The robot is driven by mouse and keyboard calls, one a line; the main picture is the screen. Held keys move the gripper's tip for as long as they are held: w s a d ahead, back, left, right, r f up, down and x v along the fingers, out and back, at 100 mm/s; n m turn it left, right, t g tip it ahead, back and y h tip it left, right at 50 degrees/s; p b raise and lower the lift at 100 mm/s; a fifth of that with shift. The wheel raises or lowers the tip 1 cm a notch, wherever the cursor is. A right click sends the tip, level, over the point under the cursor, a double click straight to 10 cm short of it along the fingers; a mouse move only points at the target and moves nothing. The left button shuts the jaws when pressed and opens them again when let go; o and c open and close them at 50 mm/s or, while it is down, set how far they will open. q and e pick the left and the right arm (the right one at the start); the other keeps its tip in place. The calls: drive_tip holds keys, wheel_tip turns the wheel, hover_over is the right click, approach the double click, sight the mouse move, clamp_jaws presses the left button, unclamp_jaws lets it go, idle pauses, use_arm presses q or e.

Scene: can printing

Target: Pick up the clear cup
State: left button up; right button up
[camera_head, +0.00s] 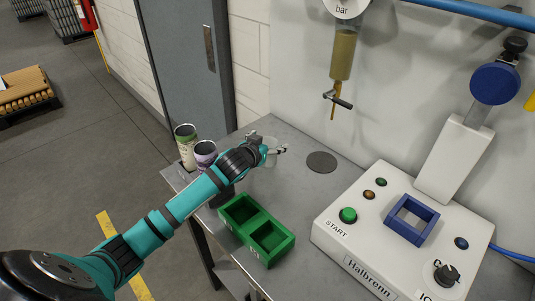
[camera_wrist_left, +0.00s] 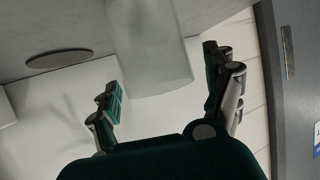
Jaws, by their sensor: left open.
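The clear cup (camera_wrist_left: 150,45) is frosted and see-through in the left wrist view, at the top middle. In the head view it is faint and partly hidden at my left gripper (camera_head: 270,146). My left gripper (camera_wrist_left: 170,95) is open, its fingers on either side of the cup's near end in the wrist view, with a visible gap on each side. I cannot tell how far the cup reaches between the fingers. My right gripper is in neither view.
A green two-compartment holder (camera_head: 258,232) lies beside my left arm. A green-topped can (camera_head: 186,148) and a purple-topped can (camera_head: 205,153) stand at the table's left edge. A dark disc (camera_head: 321,162) lies right of the gripper. A white machine (camera_head: 345,245) fills the right side.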

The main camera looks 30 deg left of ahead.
use_arm(q)
drive_tip(key=c, duration=1.2)
drive_tip(key=shift+c, duration=0.2)
